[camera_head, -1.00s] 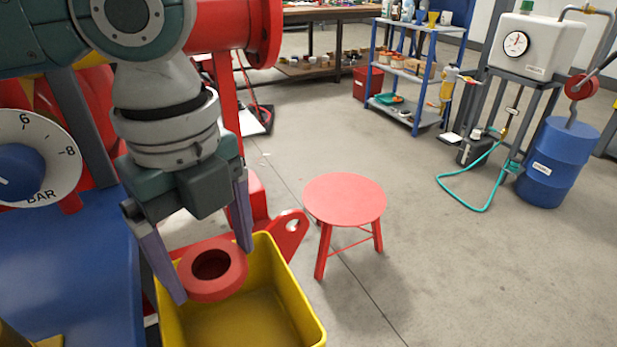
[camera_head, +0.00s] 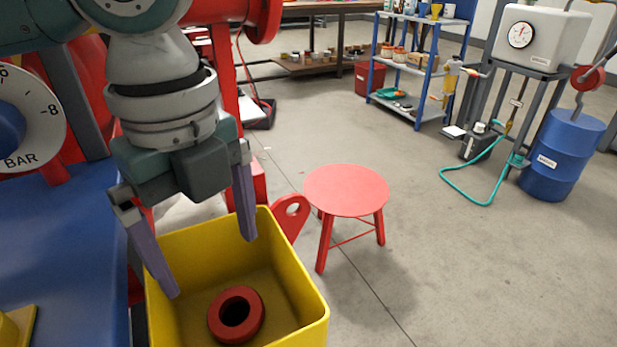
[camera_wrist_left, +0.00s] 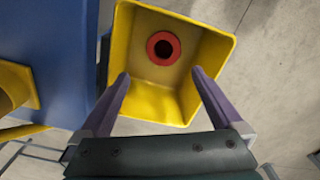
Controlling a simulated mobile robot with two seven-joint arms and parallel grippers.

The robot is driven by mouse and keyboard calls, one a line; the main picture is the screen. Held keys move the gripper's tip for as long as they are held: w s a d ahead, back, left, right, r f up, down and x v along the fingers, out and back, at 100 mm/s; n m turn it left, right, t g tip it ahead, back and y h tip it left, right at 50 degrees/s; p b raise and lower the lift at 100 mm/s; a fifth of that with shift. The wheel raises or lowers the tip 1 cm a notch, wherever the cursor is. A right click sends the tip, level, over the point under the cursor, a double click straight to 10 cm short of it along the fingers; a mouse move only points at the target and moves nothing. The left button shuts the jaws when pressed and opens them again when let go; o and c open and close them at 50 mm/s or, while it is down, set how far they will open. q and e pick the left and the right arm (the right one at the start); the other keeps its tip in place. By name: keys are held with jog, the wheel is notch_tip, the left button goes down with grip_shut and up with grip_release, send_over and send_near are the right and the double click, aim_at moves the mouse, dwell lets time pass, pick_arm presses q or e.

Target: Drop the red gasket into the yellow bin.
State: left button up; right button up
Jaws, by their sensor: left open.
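The red gasket (camera_head: 214,318) is a thick ring and lies inside the yellow bin (camera_head: 310,300), on its floor as far as I can tell. In the left wrist view the gasket (camera_wrist_left: 150,51) shows inside the bin (camera_wrist_left: 221,70), apart from both fingers. My left gripper (camera_head: 208,255) is open and empty above the bin, its fingers spread over the bin's far and left sides. The left wrist view also shows the open left gripper (camera_wrist_left: 159,85). My right gripper is not in view.
A blue surface (camera_head: 65,260) with a large pressure dial (camera_head: 45,115) stands left of the bin. A red stool (camera_head: 347,190) stands to the right of the bin. A blue shelf (camera_head: 422,75) and a blue drum (camera_head: 560,155) are farther off.

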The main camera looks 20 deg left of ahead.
pick_arm(q)
notch_tip(320, 180, up, 10)
jog(key=p, duration=0.3)
dwell(0.3)
jog(key=s+d+r+n+t+h+p, duration=0.2)
jog(key=s+d+r+n+h+p, duration=0.3)
jog(key=d+n+p, duration=0.6)
jog(key=s+a+r+n+t+y+p, duration=0.2)
jog(key=s+a+r+n+y+p, duration=0.3)
jog(key=s+a+r+n+p, duration=0.5)
notch_tip(320, 180, up, 34)
jog(key=w+m+p, duration=0.1)
jog(key=w+p, duration=0.1)
jog(key=p, duration=3.6)
jog(key=shift+w+a+f+p, duration=0.2)
jog(key=shift+w+f+p, duration=0.05)
jog(key=shift+w+p, duration=0.15)
